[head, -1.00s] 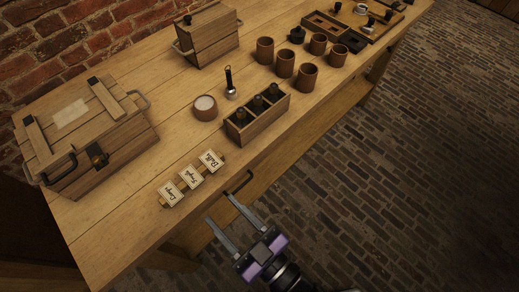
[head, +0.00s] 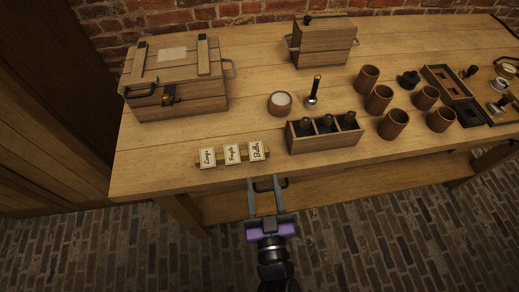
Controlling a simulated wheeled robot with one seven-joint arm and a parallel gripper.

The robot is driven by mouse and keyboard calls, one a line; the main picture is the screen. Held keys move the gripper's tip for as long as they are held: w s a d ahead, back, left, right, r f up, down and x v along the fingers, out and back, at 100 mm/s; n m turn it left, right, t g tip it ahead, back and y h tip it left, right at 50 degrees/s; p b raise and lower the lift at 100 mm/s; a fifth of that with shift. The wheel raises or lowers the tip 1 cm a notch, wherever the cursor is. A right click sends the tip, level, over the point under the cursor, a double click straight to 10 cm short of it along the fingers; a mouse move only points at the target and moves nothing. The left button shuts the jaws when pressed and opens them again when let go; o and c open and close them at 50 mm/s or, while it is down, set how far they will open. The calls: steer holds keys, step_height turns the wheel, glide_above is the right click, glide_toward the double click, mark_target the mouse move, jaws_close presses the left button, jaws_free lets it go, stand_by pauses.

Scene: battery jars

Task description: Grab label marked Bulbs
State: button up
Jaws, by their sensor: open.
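Three small cream labels stand in a row on a wooden strip near the table's front edge. The Bulbs label (head: 256,151) is the rightmost. The middle label (head: 232,154) and the left label (head: 207,158) carry other words, too small to read surely. My gripper (head: 265,181) is open and empty. In the picture it is just below the Bulbs label, by the table's front edge, with its two fingers pointing toward the table. It appears apart from the labels.
A divided wooden box with dark bottles (head: 323,142) stands right of the labels. A small pot (head: 281,104) and a brush-like tool (head: 313,94) are behind. A large wooden chest (head: 178,80) is back left. Several brown cups (head: 394,123) stand right. A dark drawer handle (head: 286,183) is near my gripper.

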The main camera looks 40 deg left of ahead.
mark_target(259, 171)
steer(key=x, duration=0.5)
steer(key=shift+w+a+r+b, duration=0.2)
steer(key=shift+a+r+b, duration=0.1)
steer(key=shift+a+b, duration=0.1)
steer(key=shift+c, duration=0.2)
jaws_close()
